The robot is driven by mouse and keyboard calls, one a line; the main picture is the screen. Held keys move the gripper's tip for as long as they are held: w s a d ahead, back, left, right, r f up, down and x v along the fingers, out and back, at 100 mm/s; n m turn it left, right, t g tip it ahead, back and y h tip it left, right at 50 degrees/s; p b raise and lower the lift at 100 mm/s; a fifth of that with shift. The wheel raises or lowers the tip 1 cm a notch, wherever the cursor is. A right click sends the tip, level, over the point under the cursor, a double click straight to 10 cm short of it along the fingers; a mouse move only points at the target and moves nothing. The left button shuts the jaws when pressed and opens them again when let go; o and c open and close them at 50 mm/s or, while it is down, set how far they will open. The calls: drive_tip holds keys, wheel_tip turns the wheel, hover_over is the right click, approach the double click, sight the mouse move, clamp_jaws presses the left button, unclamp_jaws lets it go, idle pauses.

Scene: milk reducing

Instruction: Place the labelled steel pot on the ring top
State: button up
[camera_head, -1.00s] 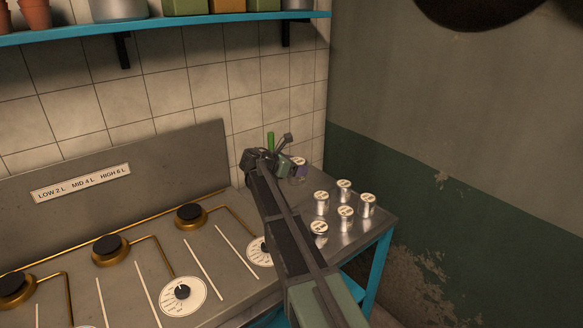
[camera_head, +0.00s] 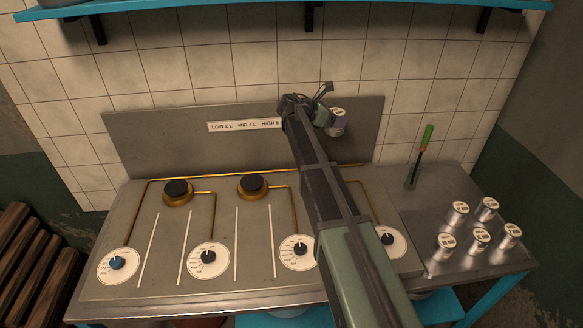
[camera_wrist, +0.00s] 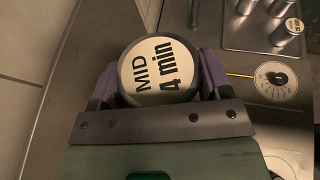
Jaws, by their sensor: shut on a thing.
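My gripper (camera_head: 326,122) is shut on a small steel pot (camera_head: 338,114), held up in front of the backsplash, above the back of the stove. In the wrist view the pot's round lid label (camera_wrist: 158,70) reads "MID 4 min", with a purple finger on each side of it. Two dark ring tops on brass bases, the left one (camera_head: 178,190) and the middle one (camera_head: 252,186), are bare. My arm hides the stove area to their right. Several other labelled steel pots (camera_head: 457,214) stand on the steel side table.
A backsplash plate (camera_head: 230,126) reads "LOW 2 L MID 4 L HIGH 6 L", its end partly hidden. Several dials (camera_head: 208,257) line the stove's front, with raised white strips between. A green-handled tool (camera_head: 426,138) stands upright on the side table. A blue shelf (camera_head: 250,11) runs above.

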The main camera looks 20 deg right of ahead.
drive_tip(key=shift+w+a+f, duration=0.1)
drive_tip(key=shift+w+a, duration=0.2)
drive_tip(key=shift+a, duration=0.3)
drive_tip(key=f+b, duration=2)
drive_tip(key=shift+s+d+f+b, duration=0.15)
drive_tip(key=shift+d+f+b, duration=0.05)
drive_tip(key=shift+b, duration=0.1)
drive_tip(key=shift+r+p, duration=0.3)
drive_tip(key=shift+f+b, duration=0.25)
drive_tip(key=shift+b, duration=0.05)
drive_tip(key=o, duration=1)
drive_tip(key=shift+o, duration=0.2)
drive_tip(key=shift+r, duration=0.1)
